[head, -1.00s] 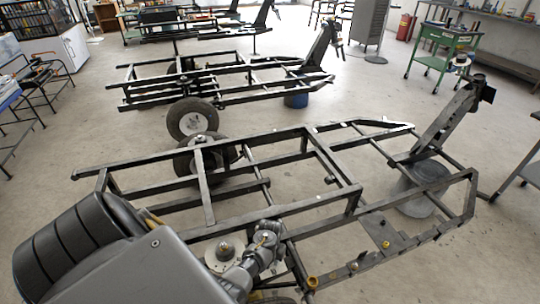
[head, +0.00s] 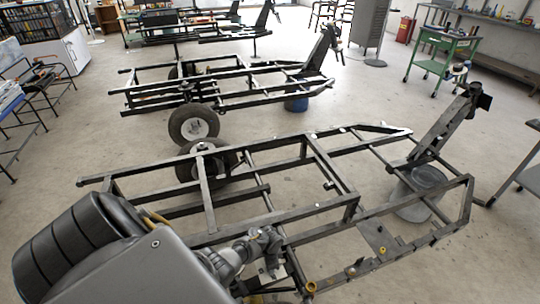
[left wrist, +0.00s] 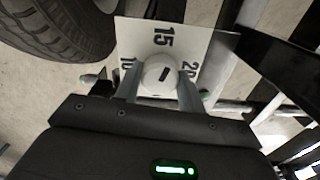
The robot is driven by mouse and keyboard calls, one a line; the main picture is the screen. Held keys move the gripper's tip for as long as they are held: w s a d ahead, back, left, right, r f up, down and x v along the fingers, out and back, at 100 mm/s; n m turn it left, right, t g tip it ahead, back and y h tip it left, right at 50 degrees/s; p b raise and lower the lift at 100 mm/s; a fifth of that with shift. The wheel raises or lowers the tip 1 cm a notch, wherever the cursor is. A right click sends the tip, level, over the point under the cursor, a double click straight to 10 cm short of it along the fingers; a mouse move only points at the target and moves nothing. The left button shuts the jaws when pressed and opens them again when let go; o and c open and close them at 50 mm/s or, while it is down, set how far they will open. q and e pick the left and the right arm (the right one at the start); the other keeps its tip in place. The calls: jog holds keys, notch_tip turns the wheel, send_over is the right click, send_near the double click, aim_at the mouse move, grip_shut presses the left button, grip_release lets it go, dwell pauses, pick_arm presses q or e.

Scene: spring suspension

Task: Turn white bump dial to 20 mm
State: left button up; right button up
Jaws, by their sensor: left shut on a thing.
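The white round dial (left wrist: 152,70) is in the middle of the left wrist view, in front of a white plate (left wrist: 200,38) printed with 10, 15 and 20. 10 is left of the dial, 15 above it and 20 to its right. The dark mark on the dial lies right of its centre, tilted up towards the 20. My left gripper (left wrist: 159,88) is shut on the dial, one finger on each side. In the head view my left arm comes in at the bottom left and hides the dial. My right gripper is not in view.
The black tube frame (head: 285,205) surrounds the work area, and a frame bar (left wrist: 275,65) runs close at the right in the left wrist view. A tyre (left wrist: 62,25) is close at upper left. A second frame (head: 225,85) stands behind. Open floor lies beyond.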

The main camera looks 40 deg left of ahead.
pick_arm(q)
jog(key=m, duration=0.3)
jog(key=shift+w+a+m, duration=0.15)
jog(key=shift+m, duration=0.25)
jog(key=m, duration=0.4)
jog(key=shift+m+b, duration=0.6)
jog(key=shift+m, duration=1.9)
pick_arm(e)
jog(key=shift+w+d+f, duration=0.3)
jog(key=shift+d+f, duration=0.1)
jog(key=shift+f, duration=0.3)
pick_arm(q)
jog(key=shift+b, duration=0.3)
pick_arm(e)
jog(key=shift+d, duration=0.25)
pick_arm(q)
jog(key=o, duration=1)
